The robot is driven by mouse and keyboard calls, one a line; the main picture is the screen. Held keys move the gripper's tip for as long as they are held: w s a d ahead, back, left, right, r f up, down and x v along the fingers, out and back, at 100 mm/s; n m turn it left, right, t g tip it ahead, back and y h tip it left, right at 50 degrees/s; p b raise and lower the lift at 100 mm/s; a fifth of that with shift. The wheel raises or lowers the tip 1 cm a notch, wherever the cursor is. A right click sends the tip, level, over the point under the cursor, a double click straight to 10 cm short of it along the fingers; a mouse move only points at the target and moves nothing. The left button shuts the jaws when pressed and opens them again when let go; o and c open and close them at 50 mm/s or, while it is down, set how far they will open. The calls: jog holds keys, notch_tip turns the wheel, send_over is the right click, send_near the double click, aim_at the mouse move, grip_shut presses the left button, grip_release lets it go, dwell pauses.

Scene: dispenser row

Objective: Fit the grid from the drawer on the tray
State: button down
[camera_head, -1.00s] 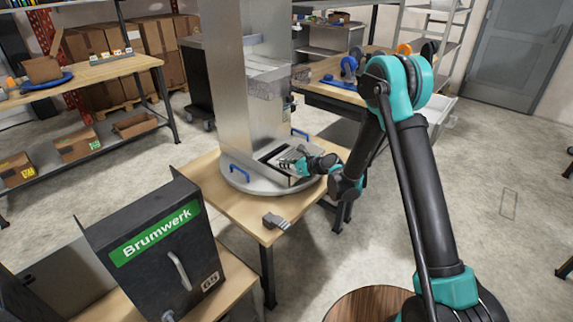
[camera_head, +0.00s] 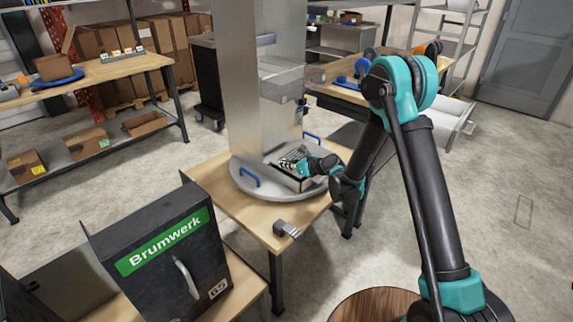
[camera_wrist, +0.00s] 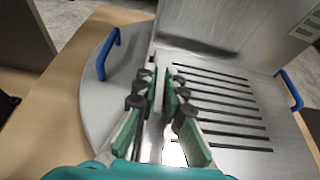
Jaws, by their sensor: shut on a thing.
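The grid (camera_wrist: 228,112), a grey metal plate with several dark parallel slots, lies right of the fingers in the wrist view. My gripper (camera_wrist: 162,82) is shut on the grid at its left edge, where a narrow metal strip runs between the fingers. The tray (camera_head: 305,185) is at the foot of the tall metal dispenser (camera_head: 252,90). In the head view my gripper (camera_head: 288,158) is over the tray, close to the dispenser. The fingers hide part of the grid's edge, and I cannot tell whether the grid is seated.
The dispenser stands on a round grey turntable (camera_head: 248,190) with blue handles (camera_wrist: 108,52) at its sides. A small grey block (camera_head: 286,229) lies at the table's front corner. A dark Brumwerk box (camera_head: 170,260) stands at the front left. The wooden tabletop (camera_head: 220,205) has bare room.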

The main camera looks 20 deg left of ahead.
jog(key=shift+f, duration=0.8)
dwell(0.5)
jog(key=c, duration=1.5)
grip_release()
jog(key=shift+c, duration=0.2)
jog(key=s+d+r+n+h, duration=0.2)
jog(key=s+d+r+n, duration=0.15)
jog(key=d, duration=0.65)
jog(key=s+d+r+n+h, duration=0.2)
jog(key=s+d+r+n, duration=0.15)
jog(key=d, duration=0.65)
jog(key=s+d+r+n+h, duration=0.15)
jog(key=s+d+n, duration=0.25)
jog(key=d, duration=0.5)
jog(key=s+d+n+h, duration=0.3)
jog(key=s+d+n, duration=0.2)
jog(key=s+d, duration=0.3)
jog(key=s+d+f+n+g+h, duration=0.1)
jog(key=s+d+n+h, duration=0.3)
jog(key=s+d, duration=0.5)
jog(key=d+n, duration=0.2)
jog(key=d, duration=0.3)
jog(key=shift+s+d, duration=0.2)
jog(key=shift+d, duration=0.05)
